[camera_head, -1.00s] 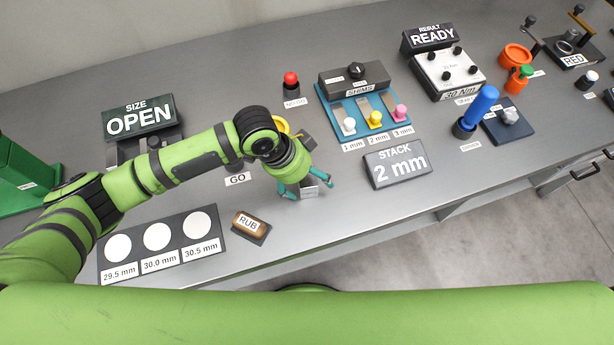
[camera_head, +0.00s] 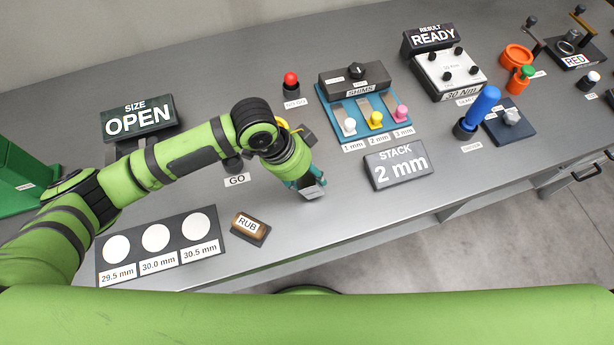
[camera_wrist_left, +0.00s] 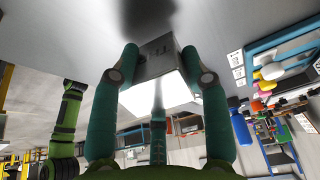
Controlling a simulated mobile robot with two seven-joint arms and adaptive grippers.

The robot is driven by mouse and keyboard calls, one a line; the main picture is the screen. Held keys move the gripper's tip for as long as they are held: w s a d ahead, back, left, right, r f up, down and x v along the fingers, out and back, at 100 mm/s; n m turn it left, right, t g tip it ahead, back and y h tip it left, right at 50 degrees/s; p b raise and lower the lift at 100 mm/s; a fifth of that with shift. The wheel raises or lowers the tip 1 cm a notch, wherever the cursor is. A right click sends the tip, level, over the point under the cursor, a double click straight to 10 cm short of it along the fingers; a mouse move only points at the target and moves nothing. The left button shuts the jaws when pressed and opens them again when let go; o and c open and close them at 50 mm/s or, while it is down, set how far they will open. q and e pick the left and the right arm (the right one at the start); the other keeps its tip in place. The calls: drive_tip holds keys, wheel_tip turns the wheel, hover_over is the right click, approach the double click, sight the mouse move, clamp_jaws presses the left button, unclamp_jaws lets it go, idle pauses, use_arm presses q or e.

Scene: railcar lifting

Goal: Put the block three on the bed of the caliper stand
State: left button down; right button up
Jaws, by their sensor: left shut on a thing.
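My left gripper (camera_head: 308,184) is shut on a small grey metal block, block three (camera_head: 313,191), near the front of the bench. In the left wrist view the block (camera_wrist_left: 157,52) sits between the two teal fingertips (camera_wrist_left: 157,66). Its number cannot be read. Whether it still touches the bench is hard to tell. The caliper stand (camera_head: 130,146) is at the left, behind my left arm and beside the SIZE display reading OPEN (camera_head: 138,118). Its bed is mostly hidden by the arm. My right gripper is not in view.
A dark mat (camera_head: 181,251) with several white discs and a brown RUB block (camera_head: 248,227) lie at the front left. The STACK display (camera_head: 399,165) and blue shim tray (camera_head: 340,112) stand right of my gripper. A red button (camera_head: 290,79) is behind it.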

use_arm(q)
drive_tip(key=r, duration=0.1)
drive_tip(key=d+r+b, duration=0.1)
drive_tip(key=r, duration=0.1)
drive_tip(key=shift+w+d, duration=0.1)
drive_tip(key=shift+d, duration=0.05)
drive_tip(key=d+r+b, duration=0.3)
drive_tip(key=d+r, duration=0.3)
drive_tip(key=d, duration=0.4)
drive_tip(key=a+r+n+t+y, duration=0.1)
drive_tip(key=a+n+t+y, duration=0.3)
drive_tip(key=a+n, duration=1.2)
drive_tip(key=a, duration=1.3)
drive_tip(key=shift+s+a+r, duration=0.25)
drive_tip(key=shift+s+r, duration=0.05)
drive_tip(key=shift+s, duration=0.05)
